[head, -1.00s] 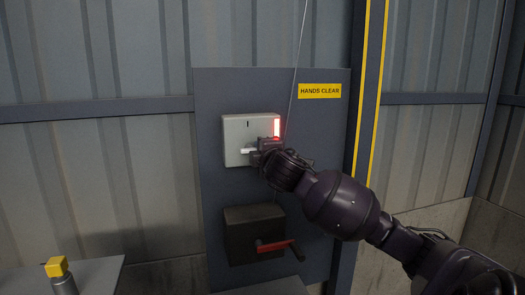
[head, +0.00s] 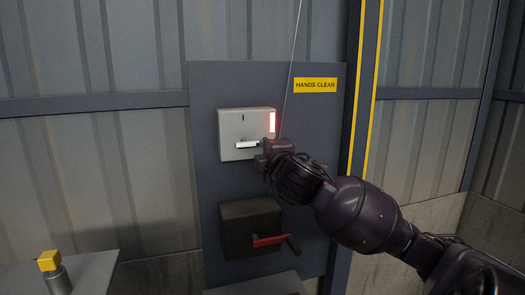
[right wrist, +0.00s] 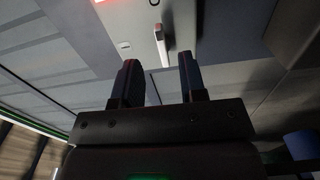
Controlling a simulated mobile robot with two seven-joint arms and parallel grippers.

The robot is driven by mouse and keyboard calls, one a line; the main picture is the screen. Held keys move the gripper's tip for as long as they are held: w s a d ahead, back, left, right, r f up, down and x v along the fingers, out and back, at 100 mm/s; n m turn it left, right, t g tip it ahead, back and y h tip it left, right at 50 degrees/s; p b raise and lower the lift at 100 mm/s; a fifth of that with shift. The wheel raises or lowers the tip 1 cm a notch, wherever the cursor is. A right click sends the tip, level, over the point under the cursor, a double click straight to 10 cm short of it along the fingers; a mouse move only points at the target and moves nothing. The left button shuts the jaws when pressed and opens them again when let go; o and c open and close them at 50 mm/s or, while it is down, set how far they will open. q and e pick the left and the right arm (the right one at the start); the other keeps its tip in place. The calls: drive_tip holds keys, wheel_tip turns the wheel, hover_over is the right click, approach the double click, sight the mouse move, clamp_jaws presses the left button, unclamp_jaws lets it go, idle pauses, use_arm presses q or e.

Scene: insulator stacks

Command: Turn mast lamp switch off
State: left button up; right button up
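A light grey switch box (head: 232,128) is on a dark panel, with a white lever (head: 246,145) on its front and a lit red lamp (head: 272,122) at its right side. The lever points sideways to the right in the head view. My right gripper (head: 264,156) is at the box's lower right, close to the lever's end. In the right wrist view, the right gripper (right wrist: 160,75) has its two fingers apart with nothing between them. The lever (right wrist: 160,45) shows beyond the gap, and part of the red lamp glows at the top edge. My left gripper is out of view.
A dark box with a red handle (head: 269,240) is below the switch box. A yellow "HANDS CLEAR" sign (head: 315,85) is at the panel's upper right. A thin cable (head: 291,75) hangs before the panel. A yellow-topped post (head: 50,262) stands at the lower left.

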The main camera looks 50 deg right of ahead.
drive_tip(key=shift+v, duration=1.25)
